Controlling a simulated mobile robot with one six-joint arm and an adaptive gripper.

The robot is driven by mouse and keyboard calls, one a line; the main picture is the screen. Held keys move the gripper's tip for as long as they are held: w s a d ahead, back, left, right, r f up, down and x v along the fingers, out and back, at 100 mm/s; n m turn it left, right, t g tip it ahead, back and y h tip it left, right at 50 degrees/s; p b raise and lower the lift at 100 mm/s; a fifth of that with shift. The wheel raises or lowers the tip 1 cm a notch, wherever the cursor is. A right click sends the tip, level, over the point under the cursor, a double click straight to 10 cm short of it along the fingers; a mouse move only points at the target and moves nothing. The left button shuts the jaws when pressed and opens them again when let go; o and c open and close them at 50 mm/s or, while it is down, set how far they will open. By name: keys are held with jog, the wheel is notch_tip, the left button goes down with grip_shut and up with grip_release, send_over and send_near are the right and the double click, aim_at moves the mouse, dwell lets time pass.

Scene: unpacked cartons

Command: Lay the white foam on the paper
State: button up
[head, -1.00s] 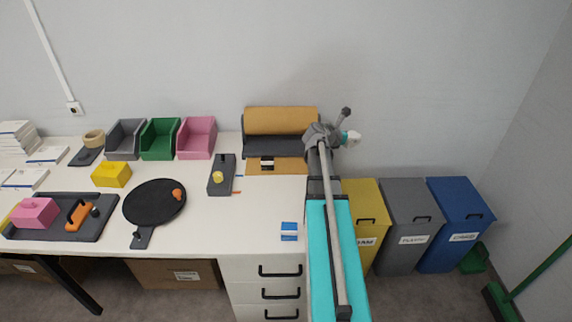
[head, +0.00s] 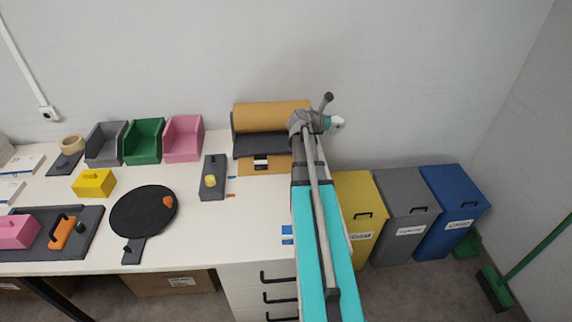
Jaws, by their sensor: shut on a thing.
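My arm reaches away from me over the right end of the white table. My gripper (head: 329,122) is at its far end, to the right of the grey wrist and right of the paper roll. A small white piece shows at its tip, which I take to be the white foam (head: 338,123). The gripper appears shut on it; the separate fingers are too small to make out. The brown paper (head: 275,115) is on a roll in a dark holder at the back. A flat strip of paper (head: 280,167) lies in front, partly hidden by my arm.
Yellow (head: 354,190), grey (head: 407,190) and blue (head: 451,188) bins stand right of the table. Left of the roll are pink (head: 183,139), green and grey trays, a dark block (head: 213,178) and a black round plate (head: 143,212). The table's front middle is clear.

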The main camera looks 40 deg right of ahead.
jog(key=shift+w+a, duration=0.25)
jog(key=shift+w+a+f, duration=0.1)
jog(key=shift+a+f, duration=0.05)
jog(key=w+a+f+b, duration=0.2)
jog(key=a, duration=0.5)
jog(key=w+a+f+n+t+b, duration=0.1)
jog(key=w+a+f+b, duration=0.1)
jog(key=a, duration=0.6)
jog(key=w+a+f+t+b, duration=0.1)
jog(key=w+a+f+b, duration=0.1)
jog(key=a, duration=0.5)
jog(key=shift+w+a+f+n+b, duration=0.15)
jog(key=shift+w+f+n+b, duration=0.25)
jog(key=shift+f+b, duration=0.35)
jog(key=b+x, duration=0.2)
jog(key=x, duration=0.2)
jog(key=w+a+f+b+x, duration=0.1)
jog(key=b+x, duration=0.2)
jog(key=x, duration=0.2)
jog(key=f+b+x, duration=0.1)
jog(key=b+x, duration=0.2)
jog(key=x, duration=0.1)
jog(key=shift+w+d+f, duration=0.2)
jog(key=shift+w+f, duration=0.1)
jog(key=shift+f, duration=0.1)
jog(key=shift+w+d+f+b, duration=0.2)
jog(key=shift+d+f+b, duration=0.35)
jog(key=shift+d+f, duration=0.1)
